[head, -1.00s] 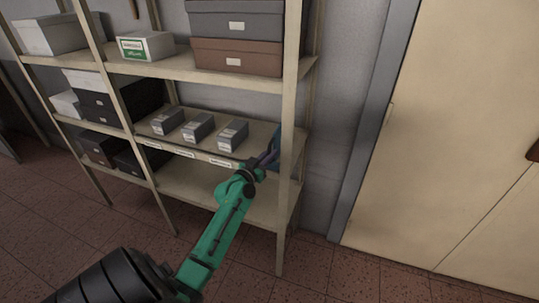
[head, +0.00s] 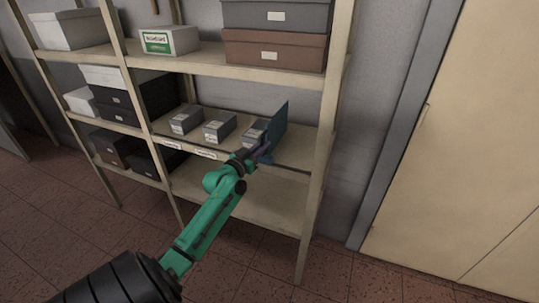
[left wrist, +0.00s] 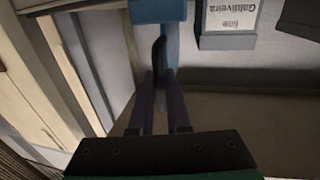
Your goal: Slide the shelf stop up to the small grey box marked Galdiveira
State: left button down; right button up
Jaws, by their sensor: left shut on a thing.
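The shelf stop (head: 279,124) is a blue upright plate on the middle shelf, just right of the rightmost small grey box (head: 252,133). My left gripper (head: 264,152) is shut on the stop's front end, at the shelf's front edge. In the left wrist view the blue stop (left wrist: 158,11) lies at the purple fingers (left wrist: 159,77). There the small grey box marked Galdiveira (left wrist: 228,39) shows its upside-down label beside the stop, with what looks like a narrow gap between them. My gripper partly hides the rightmost box in the head view. My right gripper is out of view.
Two more small grey boxes (head: 219,127) (head: 185,120) stand to the left in the same row. The shelf post (head: 322,155) stands right of the stop, with bare shelf between. Large shoe boxes (head: 275,50) sit on the shelf above.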

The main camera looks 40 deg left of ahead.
pick_arm(q)
jog(key=shift+s+a+f, duration=0.1)
jog(key=shift+a+f, duration=0.05)
jog(key=shift+a, duration=0.15)
jog(key=c, duration=0.9)
grip_release()
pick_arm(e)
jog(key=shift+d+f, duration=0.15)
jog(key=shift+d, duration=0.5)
pick_arm(q)
jog(key=s, duration=0.4)
jog(key=s+d+b, duration=0.1)
jog(key=s, duration=0.4)
jog(key=s+d+b, duration=0.1)
jog(key=s, duration=0.4)
jog(key=shift+s, duration=0.25)
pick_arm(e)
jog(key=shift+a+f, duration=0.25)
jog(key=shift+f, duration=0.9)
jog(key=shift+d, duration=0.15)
